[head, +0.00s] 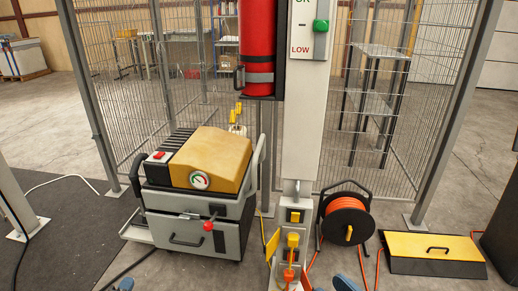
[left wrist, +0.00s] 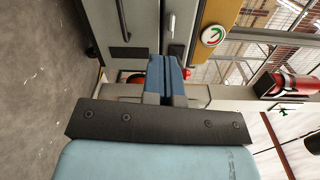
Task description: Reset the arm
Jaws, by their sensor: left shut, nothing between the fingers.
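My left gripper (left wrist: 166,80) shows in the left wrist view with its blue fingers together and nothing between them. In the head view only a blue tip of it (head: 124,285) shows at the bottom edge, left of the grey and yellow machine (head: 212,160). It appears clear of the machine. A blue tip of what looks like my right gripper (head: 345,284) shows at the bottom edge, right of the pedestal; its jaws are cut off. The machine has a gauge (head: 200,180) and a red-knobbed lever (head: 208,225) on its front.
A white post (head: 306,110) with a green switch (head: 321,25) stands at the centre. A red extinguisher (head: 258,45) hangs beside it. An orange cable reel (head: 347,220) and a yellow-topped box (head: 432,247) stand to the right. Mesh fencing is behind.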

